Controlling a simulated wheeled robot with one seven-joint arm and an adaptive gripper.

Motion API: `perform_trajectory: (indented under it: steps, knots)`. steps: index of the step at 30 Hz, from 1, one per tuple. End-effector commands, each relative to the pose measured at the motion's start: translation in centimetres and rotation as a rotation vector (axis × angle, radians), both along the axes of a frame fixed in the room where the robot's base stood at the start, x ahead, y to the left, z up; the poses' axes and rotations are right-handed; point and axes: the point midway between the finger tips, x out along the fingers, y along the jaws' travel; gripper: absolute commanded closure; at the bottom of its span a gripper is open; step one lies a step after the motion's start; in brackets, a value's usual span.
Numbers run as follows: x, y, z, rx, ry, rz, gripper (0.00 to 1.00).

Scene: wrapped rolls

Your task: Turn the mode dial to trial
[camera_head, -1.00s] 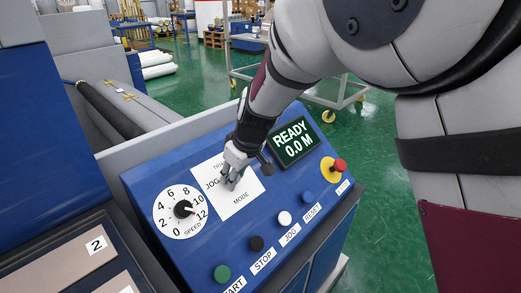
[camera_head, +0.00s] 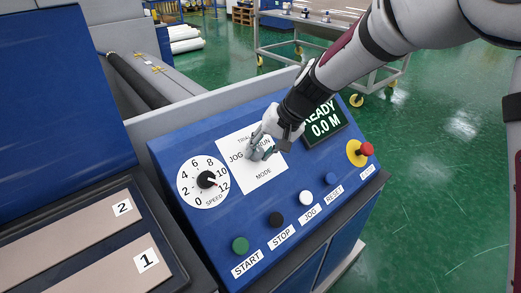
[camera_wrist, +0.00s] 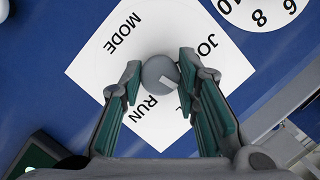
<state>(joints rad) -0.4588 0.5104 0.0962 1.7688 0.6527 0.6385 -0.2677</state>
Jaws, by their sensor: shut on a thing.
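The mode dial is a round grey knob (camera_wrist: 158,70) with a white pointer line, on a white square plate (camera_head: 262,180) marked JOG, RUN, TRIAL and MODE. In the wrist view the pointer slants to the lower right, between the RUN and JOG words, toward my right finger. The TRIAL word (camera_head: 244,137) is partly visible at the plate's top in the head view; my finger hides that area in the wrist view. My gripper (camera_head: 261,150) is shut on the dial, with one finger on each side of it (camera_wrist: 160,64). In the head view my fingers mostly hide the knob.
A speed dial (camera_head: 206,180) sits left of the plate. A READY 0.0 M display (camera_head: 325,122) is partly behind my arm. A red emergency button (camera_head: 366,149) is at the right. Start (camera_head: 240,245), stop, jog and reset buttons line the lower edge.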

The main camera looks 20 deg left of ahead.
Motion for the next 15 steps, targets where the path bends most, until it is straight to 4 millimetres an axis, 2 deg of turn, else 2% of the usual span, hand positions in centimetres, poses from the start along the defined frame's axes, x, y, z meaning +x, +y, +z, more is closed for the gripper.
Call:
perform_trajectory:
  steps: [15]
  knots:
    - [0.11, -0.08, -0.03, 0.07, 0.117, -0.167, 0.99]
